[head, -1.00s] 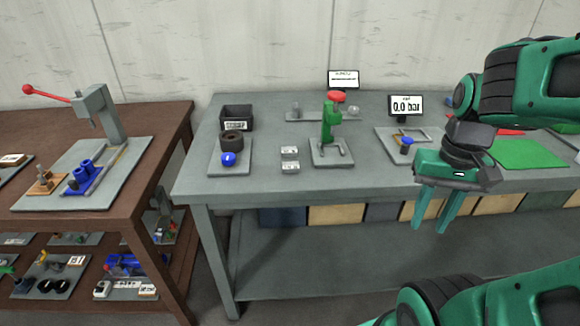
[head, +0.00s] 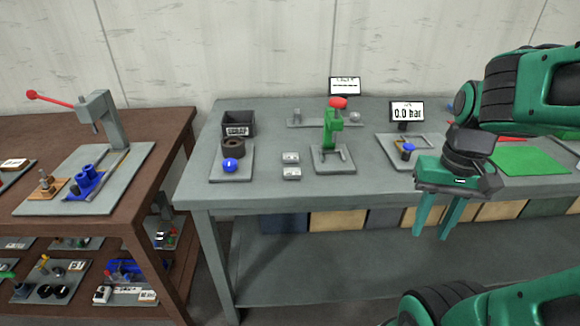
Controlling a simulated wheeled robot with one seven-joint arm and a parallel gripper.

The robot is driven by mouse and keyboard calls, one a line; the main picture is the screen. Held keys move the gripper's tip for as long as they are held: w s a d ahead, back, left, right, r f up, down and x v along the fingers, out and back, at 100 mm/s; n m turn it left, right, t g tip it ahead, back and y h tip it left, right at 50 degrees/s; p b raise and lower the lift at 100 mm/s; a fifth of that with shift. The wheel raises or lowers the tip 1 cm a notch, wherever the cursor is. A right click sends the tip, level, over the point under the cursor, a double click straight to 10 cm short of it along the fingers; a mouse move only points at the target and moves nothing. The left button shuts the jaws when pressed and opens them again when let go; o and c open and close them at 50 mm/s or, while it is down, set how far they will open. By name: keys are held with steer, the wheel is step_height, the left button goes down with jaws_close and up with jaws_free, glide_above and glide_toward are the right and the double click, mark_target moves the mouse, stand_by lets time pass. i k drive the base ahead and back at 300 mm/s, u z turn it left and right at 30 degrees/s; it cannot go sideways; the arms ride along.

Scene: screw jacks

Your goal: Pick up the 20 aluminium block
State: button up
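Two small light grey blocks with labels lie on the grey bench, one behind the other: the rear block (head: 290,158) and the front block (head: 291,173). Their labels are too small to read, so I cannot tell which is the 20 aluminium block. My gripper (head: 432,230) points down in front of the bench's front edge, to the right of the blocks and well apart from them. Its two green fingers are apart with nothing between them.
A green screw jack with a red top (head: 334,130) stands on a plate right of the blocks. A plate with a dark ring and blue ball (head: 230,166) is left of them. A pressure display (head: 407,112) stands behind my gripper. A brown table (head: 150,180) is at left.

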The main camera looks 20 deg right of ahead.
mark_target(292, 173)
steer(key=z, duration=2.05)
steer(key=k, duration=1.65)
steer(key=u, duration=0.55)
steer(key=i, duration=1)
steer(key=z, duration=0.05)
